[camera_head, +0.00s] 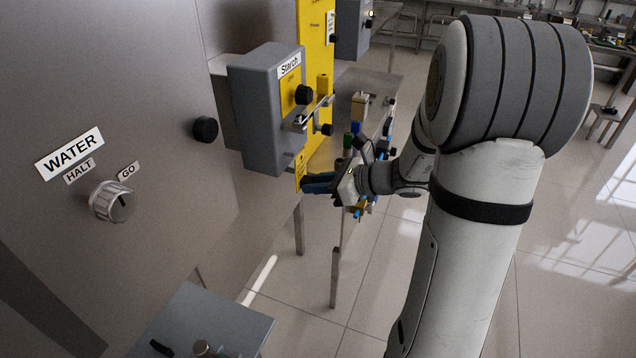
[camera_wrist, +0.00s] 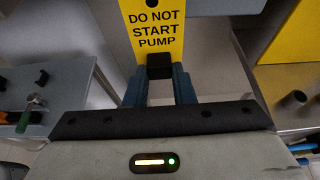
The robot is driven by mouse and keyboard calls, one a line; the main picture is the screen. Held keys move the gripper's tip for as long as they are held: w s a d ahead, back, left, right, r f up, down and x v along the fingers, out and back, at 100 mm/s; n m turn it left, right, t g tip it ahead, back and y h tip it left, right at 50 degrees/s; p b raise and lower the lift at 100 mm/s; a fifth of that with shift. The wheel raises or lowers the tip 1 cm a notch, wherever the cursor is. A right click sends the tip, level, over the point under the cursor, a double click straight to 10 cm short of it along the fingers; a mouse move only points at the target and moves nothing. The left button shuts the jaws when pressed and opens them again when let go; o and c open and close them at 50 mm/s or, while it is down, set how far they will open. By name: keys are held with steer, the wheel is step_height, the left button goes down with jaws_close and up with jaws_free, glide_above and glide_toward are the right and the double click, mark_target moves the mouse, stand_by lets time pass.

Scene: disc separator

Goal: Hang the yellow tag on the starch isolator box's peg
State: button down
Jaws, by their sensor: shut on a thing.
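The starch isolator box (camera_head: 262,125) is a grey box labelled "Starch" on the steel wall, with a yellow front plate and a black knob (camera_head: 304,95). A short metal piece (camera_head: 300,122) sticks out from its front below the knob; I cannot tell whether this is the peg. My gripper (camera_head: 318,184) is below the box's front, its blue fingers shut on the yellow tag (camera_head: 300,167). In the wrist view the tag (camera_wrist: 155,28) stands up from the fingertips, reading "DO NOT START PUMP", with a dark hole near the picture's top. The tag appears below the metal piece.
A yellow panel (camera_head: 316,40) stands behind the box. A black wall knob (camera_head: 205,129) and the WATER dial (camera_head: 112,201) are to the left. A steel table (camera_head: 385,82) with small items stands behind my gripper. A grey surface (camera_head: 225,318) is at the bottom.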

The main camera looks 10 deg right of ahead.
mark_target(310, 179)
steer(key=shift+w+a, duration=0.45)
steer(key=shift+a, duration=0.15)
steer(key=shift+w+a, duration=0.5)
steer(key=shift+a, duration=0.2)
steer(key=c, duration=1.1)
jaws_free()
steer(key=shift+c, duration=0.2)
